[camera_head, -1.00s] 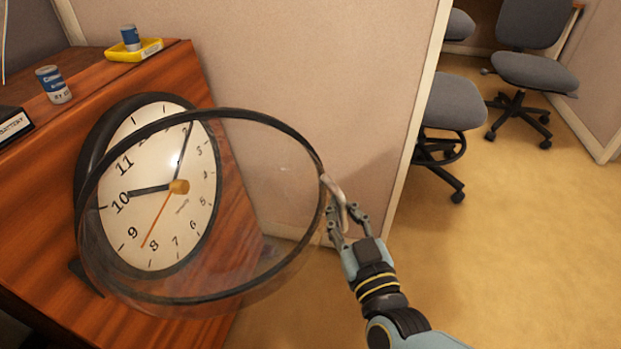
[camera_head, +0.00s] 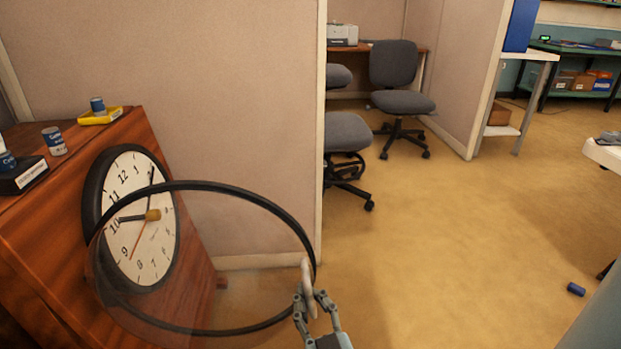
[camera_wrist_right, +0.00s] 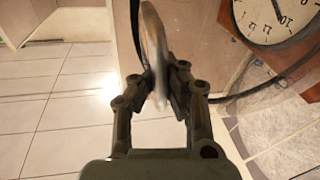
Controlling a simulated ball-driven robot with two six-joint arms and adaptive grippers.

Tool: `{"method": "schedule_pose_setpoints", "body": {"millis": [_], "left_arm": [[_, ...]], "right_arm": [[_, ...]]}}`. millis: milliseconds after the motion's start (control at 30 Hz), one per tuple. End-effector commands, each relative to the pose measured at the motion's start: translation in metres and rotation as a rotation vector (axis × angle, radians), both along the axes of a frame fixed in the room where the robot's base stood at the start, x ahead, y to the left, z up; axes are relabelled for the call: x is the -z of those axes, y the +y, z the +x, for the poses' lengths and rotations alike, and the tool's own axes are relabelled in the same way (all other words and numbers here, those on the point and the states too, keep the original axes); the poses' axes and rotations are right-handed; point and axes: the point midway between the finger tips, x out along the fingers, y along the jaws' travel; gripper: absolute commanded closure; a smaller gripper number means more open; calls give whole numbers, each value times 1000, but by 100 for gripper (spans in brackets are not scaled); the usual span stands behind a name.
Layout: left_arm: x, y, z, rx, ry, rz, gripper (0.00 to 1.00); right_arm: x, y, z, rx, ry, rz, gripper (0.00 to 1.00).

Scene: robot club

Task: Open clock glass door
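The round clock (camera_head: 120,225) with a black frame and white face is on the slanted wooden front at the left. Its glass door (camera_head: 235,270), a clear pane in a black ring, stands swung open away from the face and overlaps its lower part. The pale door handle (camera_head: 307,275) is on the ring's right side. My right gripper (camera_head: 308,298) is shut on this handle. The wrist view shows the handle (camera_wrist_right: 154,50) between the two fingers (camera_wrist_right: 160,88), with the clock face (camera_wrist_right: 272,18) at upper right. My left gripper is not in view.
Cans (camera_head: 54,141), a yellow tray (camera_head: 100,116) and a dark box (camera_head: 22,174) sit on the wooden top (camera_head: 80,140). A partition (camera_head: 200,80) stands behind the clock. Office chairs (camera_head: 400,95) are farther back. The floor at right is open, with a blue can (camera_head: 576,289) lying on it.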

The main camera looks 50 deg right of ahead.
Motion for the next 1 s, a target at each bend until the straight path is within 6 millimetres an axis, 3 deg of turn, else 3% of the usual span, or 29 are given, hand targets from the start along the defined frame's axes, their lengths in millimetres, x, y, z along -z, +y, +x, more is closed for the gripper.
{"method": "schedule_pose_setpoints", "body": {"millis": [500,700,1000], "left_arm": [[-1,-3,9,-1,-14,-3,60],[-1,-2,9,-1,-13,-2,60],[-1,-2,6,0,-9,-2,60]], "right_arm": [[1,-1,-2,5,-1,1,100],[1,-1,-2,4,0,1,77],[1,0,-1,3,2,0,77]]}}
